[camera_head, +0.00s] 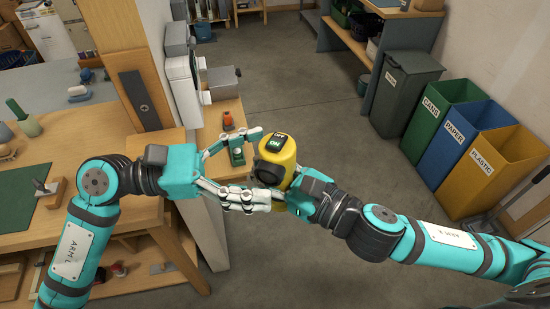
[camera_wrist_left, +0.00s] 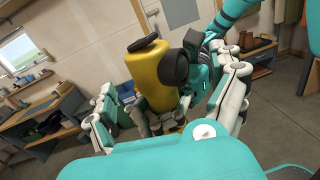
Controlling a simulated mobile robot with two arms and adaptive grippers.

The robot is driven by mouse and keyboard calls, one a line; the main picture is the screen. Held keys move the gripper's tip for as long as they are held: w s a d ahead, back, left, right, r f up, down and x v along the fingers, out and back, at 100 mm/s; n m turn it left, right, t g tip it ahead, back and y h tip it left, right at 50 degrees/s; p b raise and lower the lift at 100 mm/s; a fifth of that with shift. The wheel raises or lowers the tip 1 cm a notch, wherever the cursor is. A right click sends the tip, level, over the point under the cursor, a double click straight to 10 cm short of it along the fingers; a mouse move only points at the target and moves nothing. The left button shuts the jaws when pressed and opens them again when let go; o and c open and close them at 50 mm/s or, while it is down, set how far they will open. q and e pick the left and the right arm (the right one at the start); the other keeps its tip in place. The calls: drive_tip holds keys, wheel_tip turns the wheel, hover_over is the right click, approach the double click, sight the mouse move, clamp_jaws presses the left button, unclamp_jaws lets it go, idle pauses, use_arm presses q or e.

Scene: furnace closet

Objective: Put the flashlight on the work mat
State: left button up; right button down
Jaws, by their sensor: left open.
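The yellow flashlight (camera_head: 281,152) has a black lens head and a black switch block marked OFF and ON. It is in mid-air between my two hands. My right gripper (camera_head: 296,190) is shut on its body from the right. My left gripper (camera_head: 258,167) is open, its fingers spread on either side of the lens end. In the left wrist view the flashlight (camera_wrist_left: 152,82) stands between the open left fingers (camera_wrist_left: 170,100); whether they touch it I cannot tell. The green work mat (camera_head: 22,196) lies on the wooden bench at the left, cut by the picture edge.
A wooden block with a grey-handled tool (camera_head: 50,190) sits beside the mat. A post (camera_head: 138,90) and a narrow shelf with small items (camera_head: 222,120) stand behind my left arm. Bins (camera_head: 445,115) line the right wall. The floor (camera_head: 300,85) between is clear.

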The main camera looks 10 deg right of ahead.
sight(275, 162)
use_arm(q)
drive_tip(key=shift+s+d, duration=0.15)
drive_tip(key=shift+d, duration=1.45)
use_arm(e)
drive_tip(key=shift+r, duration=0.1)
use_arm(q)
drive_tip(key=c, duration=1.5)
use_arm(e)
drive_tip(key=c, duration=1.2)
unclamp_jaws()
drive_tip(key=shift+o, duration=0.2)
use_arm(q)
drive_tip(key=shift+c, duration=0.2)
